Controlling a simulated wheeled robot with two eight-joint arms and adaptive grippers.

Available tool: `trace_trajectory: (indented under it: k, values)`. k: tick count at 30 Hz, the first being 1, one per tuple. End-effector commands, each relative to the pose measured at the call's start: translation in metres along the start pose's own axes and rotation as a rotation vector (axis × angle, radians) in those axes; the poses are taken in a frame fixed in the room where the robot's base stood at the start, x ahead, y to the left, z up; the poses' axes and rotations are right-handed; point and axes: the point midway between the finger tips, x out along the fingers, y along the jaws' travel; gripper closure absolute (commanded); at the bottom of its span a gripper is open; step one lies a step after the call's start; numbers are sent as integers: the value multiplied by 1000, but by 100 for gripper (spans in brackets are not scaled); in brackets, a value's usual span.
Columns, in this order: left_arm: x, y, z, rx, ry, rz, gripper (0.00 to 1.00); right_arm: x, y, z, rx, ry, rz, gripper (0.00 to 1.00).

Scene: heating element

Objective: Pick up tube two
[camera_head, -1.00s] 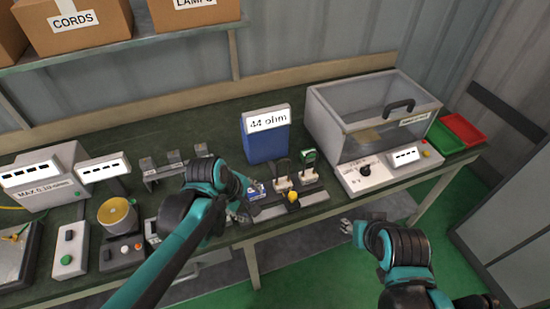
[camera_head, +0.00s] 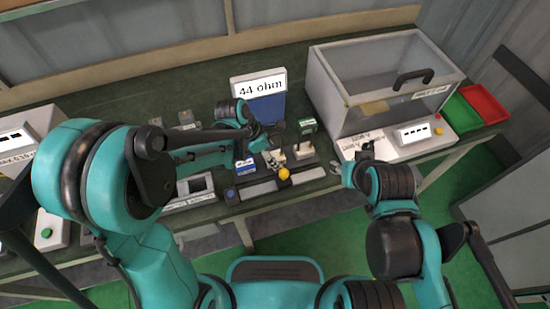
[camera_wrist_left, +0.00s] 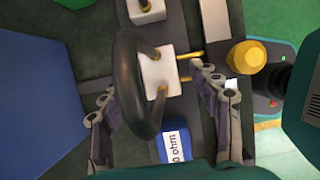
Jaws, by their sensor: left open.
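A black loop-shaped tube (camera_wrist_left: 126,85) on a white block (camera_wrist_left: 158,72) with brass pins fills the middle of the left wrist view. I see no number marking it as tube two. In the head view its white block (camera_head: 274,158) is at the rack. My left gripper (camera_wrist_left: 155,90) is open, with one finger on each side of the loop; contact cannot be told. In the head view my left gripper (camera_head: 262,140) is over the rack and partly hides the tube. My right gripper (camera_head: 350,168) is by the bench's front edge.
A blue panel (camera_head: 262,104) labelled 44 ohm stands behind the rack. A blue labelled piece (camera_wrist_left: 174,142) and a yellow knob (camera_wrist_left: 246,57) are close to my left fingers. A clear-walled box (camera_head: 345,90) and green and red trays (camera_head: 482,103) are to the right.

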Motion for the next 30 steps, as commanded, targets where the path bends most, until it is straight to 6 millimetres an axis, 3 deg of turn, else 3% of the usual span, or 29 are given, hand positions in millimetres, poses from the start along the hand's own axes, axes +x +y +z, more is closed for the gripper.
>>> trace_trajectory:
  k: [3, 10, 17, 26, 30]
  values:
    - [17, 0, -1, 1, 0, 1, 38, 7, 0, 5, 0, 0, 0, 57]
    - [17, 0, 0, 0, 0, 1, 41, 6, 0, 4, 0, 0, 0, 57]
    - [17, 0, 0, 0, 0, 1, 99, 6, 0, 4, 0, 0, 0, 57]
    - [14, 0, 1, 0, 0, 1, 99, 5, 0, 3, 0, 0, 0, 57]
    - [-5, 0, 8, 0, 0, 1, 99, -3, 0, -2, 0, 0, 0, 57]
